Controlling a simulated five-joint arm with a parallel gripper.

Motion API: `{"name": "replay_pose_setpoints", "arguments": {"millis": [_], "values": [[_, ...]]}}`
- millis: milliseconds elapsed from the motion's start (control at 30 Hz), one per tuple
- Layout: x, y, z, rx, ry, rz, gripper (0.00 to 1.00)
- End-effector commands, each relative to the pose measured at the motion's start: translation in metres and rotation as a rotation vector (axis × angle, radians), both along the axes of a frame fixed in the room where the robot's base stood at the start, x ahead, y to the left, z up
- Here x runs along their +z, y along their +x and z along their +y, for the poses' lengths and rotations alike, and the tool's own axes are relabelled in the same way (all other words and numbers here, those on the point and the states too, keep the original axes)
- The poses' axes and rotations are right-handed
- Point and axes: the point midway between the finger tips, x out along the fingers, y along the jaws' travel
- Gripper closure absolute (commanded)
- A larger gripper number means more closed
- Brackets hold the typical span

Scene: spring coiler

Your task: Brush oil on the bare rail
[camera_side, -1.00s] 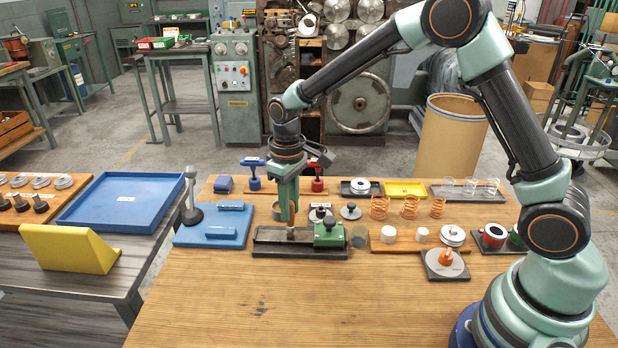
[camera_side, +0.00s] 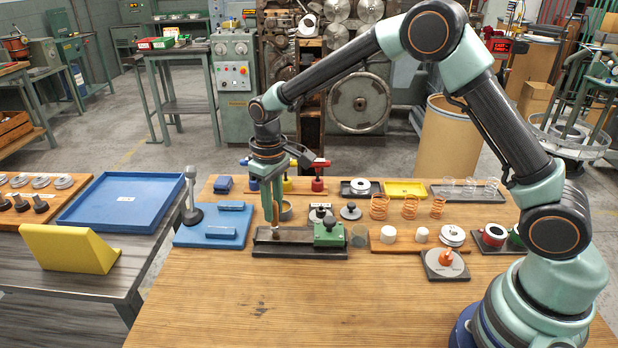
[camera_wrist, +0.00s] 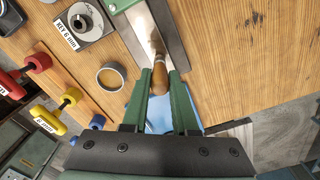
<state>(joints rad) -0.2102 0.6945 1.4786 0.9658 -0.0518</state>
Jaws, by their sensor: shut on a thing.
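My gripper (camera_side: 272,196) is shut on a brush with a wooden handle (camera_side: 275,213). The same handle shows between my green fingers in the wrist view (camera_wrist: 160,72). The brush points down over the left part of the dark-based metal rail (camera_side: 300,244). Its pale tip is at or just above the rail; I cannot tell whether it touches. The rail also shows in the wrist view (camera_wrist: 142,28), running under the brush. A green block (camera_side: 328,233) sits on the rail's right end. A small round cup (camera_side: 286,210) stands behind the rail; its open rim shows in the wrist view (camera_wrist: 112,64).
A blue fixture (camera_side: 210,232) stands just left of the rail. A wooden strip with white cylinders (camera_side: 389,235) is at its right. Red, yellow and blue handled tools (camera_side: 317,180) stand behind, with copper springs (camera_side: 409,207) further right. The table front (camera_side: 300,300) is clear.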

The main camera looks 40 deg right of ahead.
Motion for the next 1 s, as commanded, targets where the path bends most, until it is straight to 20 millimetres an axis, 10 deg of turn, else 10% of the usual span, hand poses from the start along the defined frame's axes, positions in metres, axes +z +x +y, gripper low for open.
{"name": "replay_pose_setpoints", "arguments": {"millis": [1000], "values": [[0.0, 0.02, 0.02, 0.0, 0.0, 0.001, 1.0]]}}
